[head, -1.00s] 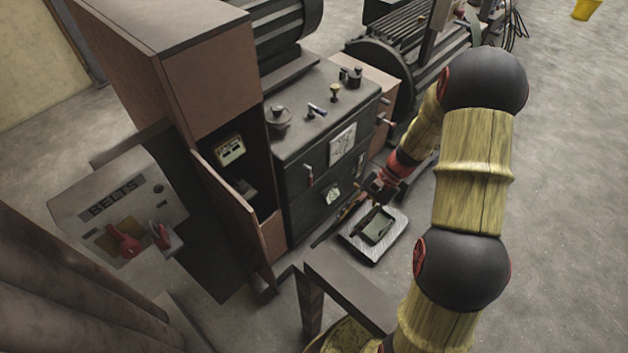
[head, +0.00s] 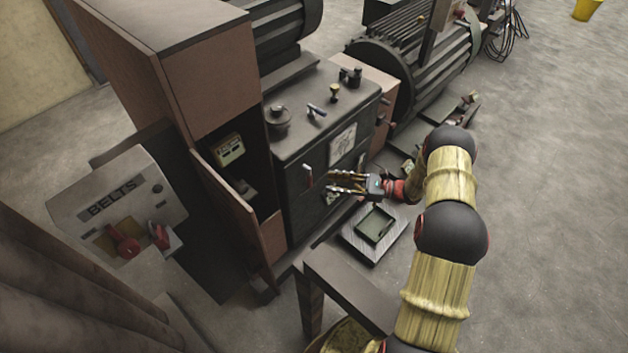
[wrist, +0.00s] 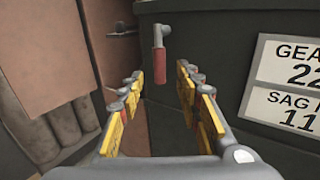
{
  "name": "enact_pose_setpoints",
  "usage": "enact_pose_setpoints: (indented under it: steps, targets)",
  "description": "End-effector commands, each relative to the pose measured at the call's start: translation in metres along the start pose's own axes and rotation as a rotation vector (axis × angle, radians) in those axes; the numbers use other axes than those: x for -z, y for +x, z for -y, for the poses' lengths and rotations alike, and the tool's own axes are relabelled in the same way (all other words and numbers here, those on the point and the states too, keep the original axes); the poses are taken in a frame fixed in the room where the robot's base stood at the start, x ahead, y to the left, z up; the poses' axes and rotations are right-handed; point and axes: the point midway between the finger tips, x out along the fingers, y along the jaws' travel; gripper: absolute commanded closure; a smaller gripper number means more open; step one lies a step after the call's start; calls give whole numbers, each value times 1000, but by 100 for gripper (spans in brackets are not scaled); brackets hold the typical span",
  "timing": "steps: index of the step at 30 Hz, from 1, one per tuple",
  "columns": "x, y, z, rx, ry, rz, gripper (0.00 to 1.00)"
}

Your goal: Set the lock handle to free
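A small lever with a red grip (head: 308,176) is on the dark front of the machine cabinet (head: 312,212); I take it for the lock handle. In the wrist view its red grip (wrist: 158,62) hangs straight down from a grey pivot at the top. My gripper (head: 332,183) is open and empty, just right of the lever in the head view. In the wrist view the lever stands ahead, between and beyond the two fingers (wrist: 160,82), apart from them. I cannot read a lock or free mark.
A white label plate (wrist: 290,85) is right of the lever in the wrist view. An open brown cabinet door (head: 232,215) stands left of the machine. A BELTS panel (head: 115,205) with red handles is further left. A tray (head: 374,226) lies below my gripper.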

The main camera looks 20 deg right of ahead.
Motion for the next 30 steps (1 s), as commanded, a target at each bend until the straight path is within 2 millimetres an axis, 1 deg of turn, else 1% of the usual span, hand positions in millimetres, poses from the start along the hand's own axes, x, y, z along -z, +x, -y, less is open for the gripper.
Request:
enact_pose_setpoints:
  steps: [4,12,15,19,27,30]
  targets:
    - [1,17,0,-3,2,-3,66]
    - [2,58,-1,-4,3,-4,66]
    - [2,68,-1,-4,2,-5,66]
    - [1,74,-1,-3,2,-5,66]
    - [1,76,-1,-2,2,-5,66]
    - [1,75,-1,-2,2,-5,71]
